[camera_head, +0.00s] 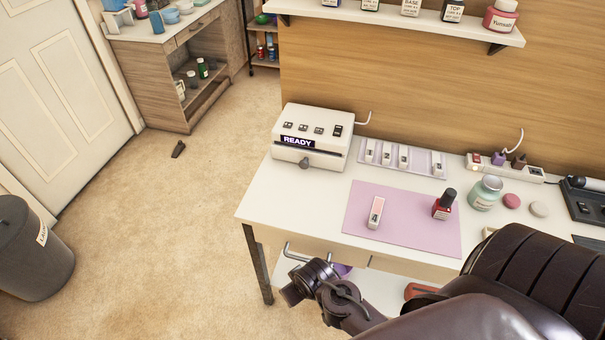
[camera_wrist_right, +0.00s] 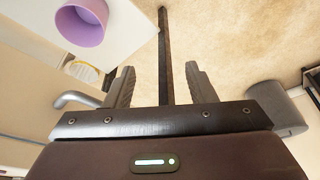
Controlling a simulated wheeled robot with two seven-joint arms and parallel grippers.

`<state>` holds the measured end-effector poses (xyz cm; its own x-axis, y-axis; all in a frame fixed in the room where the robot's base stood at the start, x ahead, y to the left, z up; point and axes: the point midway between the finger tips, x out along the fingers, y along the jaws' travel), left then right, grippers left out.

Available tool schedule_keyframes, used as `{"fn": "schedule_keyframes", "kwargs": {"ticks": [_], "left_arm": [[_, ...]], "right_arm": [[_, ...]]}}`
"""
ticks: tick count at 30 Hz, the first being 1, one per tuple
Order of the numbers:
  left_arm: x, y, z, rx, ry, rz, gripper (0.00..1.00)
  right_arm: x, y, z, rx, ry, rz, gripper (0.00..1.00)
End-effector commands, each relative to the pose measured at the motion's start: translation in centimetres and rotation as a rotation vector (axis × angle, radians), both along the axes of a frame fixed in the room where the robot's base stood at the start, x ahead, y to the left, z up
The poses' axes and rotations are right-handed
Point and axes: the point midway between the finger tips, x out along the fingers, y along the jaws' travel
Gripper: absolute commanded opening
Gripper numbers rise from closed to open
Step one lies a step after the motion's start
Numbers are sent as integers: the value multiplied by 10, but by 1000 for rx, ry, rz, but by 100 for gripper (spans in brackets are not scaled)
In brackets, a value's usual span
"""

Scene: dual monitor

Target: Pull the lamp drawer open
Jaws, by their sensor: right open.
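The lamp is a white box (camera_head: 312,135) with a READY display and small buttons, standing on the back left of the white desk. Its drawer front (camera_head: 318,157) has a small grey knob (camera_head: 305,163) and looks shut. My right gripper is open and empty in the right wrist view (camera_wrist_right: 160,72), with a desk leg behind the gap between its fingers. In the head view, its wrist (camera_head: 312,285) is in front of and below the desk's front edge, apart from the lamp; the fingers cannot be made out there. My left gripper is not in view.
The desk (camera_head: 272,197) has a bar handle (camera_head: 300,254) on its front, also seen beside the gripper (camera_wrist_right: 75,99). A pink mat (camera_head: 400,228) holds a nail piece (camera_head: 376,212) and a red bottle (camera_head: 444,205). A bin (camera_head: 30,260) stands left; carpet between is mostly clear.

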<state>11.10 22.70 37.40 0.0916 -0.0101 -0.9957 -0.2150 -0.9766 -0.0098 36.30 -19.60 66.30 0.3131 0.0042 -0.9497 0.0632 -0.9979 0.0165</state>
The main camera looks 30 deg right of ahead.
Motion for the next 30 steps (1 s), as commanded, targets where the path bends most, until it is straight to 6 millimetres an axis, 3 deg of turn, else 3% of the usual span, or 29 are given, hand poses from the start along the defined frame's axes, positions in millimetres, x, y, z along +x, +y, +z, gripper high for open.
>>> {"fn": "schedule_keyframes", "kwargs": {"ticks": [1,8,10,12,23,30], "left_arm": [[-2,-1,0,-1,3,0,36],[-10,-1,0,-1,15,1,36],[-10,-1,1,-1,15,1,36],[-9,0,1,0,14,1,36],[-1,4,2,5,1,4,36],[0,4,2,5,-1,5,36]], "right_arm": [[4,0,17,3,-13,-6,50],[19,-3,86,28,-78,-70,50],[33,-7,112,54,-139,-142,50],[57,-16,126,96,-227,-266,50],[137,-66,128,212,-566,-700,50],[179,-112,132,265,-855,-976,50]]}}
